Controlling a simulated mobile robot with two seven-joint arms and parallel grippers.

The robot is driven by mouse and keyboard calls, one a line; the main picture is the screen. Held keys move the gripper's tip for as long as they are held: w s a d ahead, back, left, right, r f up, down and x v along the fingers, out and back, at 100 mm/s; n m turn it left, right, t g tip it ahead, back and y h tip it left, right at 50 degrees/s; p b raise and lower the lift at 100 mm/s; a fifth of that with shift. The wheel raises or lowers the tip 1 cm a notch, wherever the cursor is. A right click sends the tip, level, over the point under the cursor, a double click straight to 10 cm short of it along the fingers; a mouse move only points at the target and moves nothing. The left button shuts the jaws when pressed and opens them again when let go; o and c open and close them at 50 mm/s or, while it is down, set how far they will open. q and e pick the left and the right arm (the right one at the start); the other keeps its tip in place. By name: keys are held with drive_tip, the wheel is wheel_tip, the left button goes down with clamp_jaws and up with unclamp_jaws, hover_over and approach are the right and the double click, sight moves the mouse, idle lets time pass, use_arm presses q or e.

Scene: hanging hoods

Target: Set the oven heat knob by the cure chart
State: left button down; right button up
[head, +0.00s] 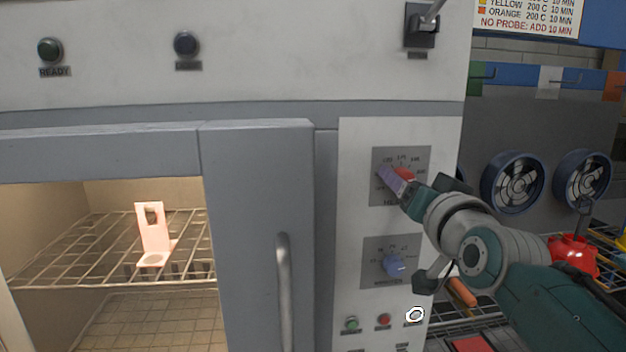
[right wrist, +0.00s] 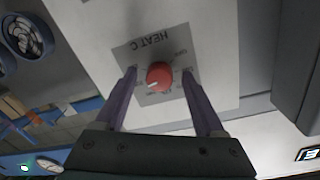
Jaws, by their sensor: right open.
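The red heat knob (head: 404,174) sits on a grey dial plate (head: 420,155) on the oven's right panel. In the right wrist view the knob (right wrist: 159,75) has a white mark pointing to the lower left; the number there is too small to read. My right gripper (head: 392,180) is at the knob, and in the wrist view its open purple fingers (right wrist: 159,78) stand on either side of it, with gaps. The cure chart (head: 530,18) is cut off at the top right; its visible lines read yellow 200 C 10 min, orange 200 C 10 min, no probe add 10 min. My left gripper is out of view.
A blue minutes knob (head: 394,266) sits below, with green (head: 351,324) and red (head: 384,320) buttons under it. A grey door (head: 258,200) with a vertical handle stands left of the panel. A pink bracket (head: 155,235) stands on the oven's wire rack (head: 75,262).

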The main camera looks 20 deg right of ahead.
drive_tip(key=b+v, duration=0.1)
drive_tip(key=v, duration=0.9)
idle(0.4)
drive_tip(key=s+a+f+n+g+y, duration=0.25)
drive_tip(key=s+a+f+g, duration=0.2)
drive_tip(key=s, duration=0.35)
drive_tip(key=s+a+f+n+g+y, duration=0.1)
drive_tip(key=s+a+f+n+g, duration=0.3)
drive_tip(key=s, duration=0.4)
drive_tip(key=s+a+f+n+g+y, duration=0.2)
drive_tip(key=s+f+n+g, duration=0.3)
drive_tip(key=s, duration=0.3)
wheel_tip(320, 180, up, 25)
drive_tip(key=m+p, duration=0.1)
drive_tip(key=p, duration=2.4)
drive_tip(key=shift+w+p, duration=0.25)
drive_tip(key=shift+p, duration=0.15)
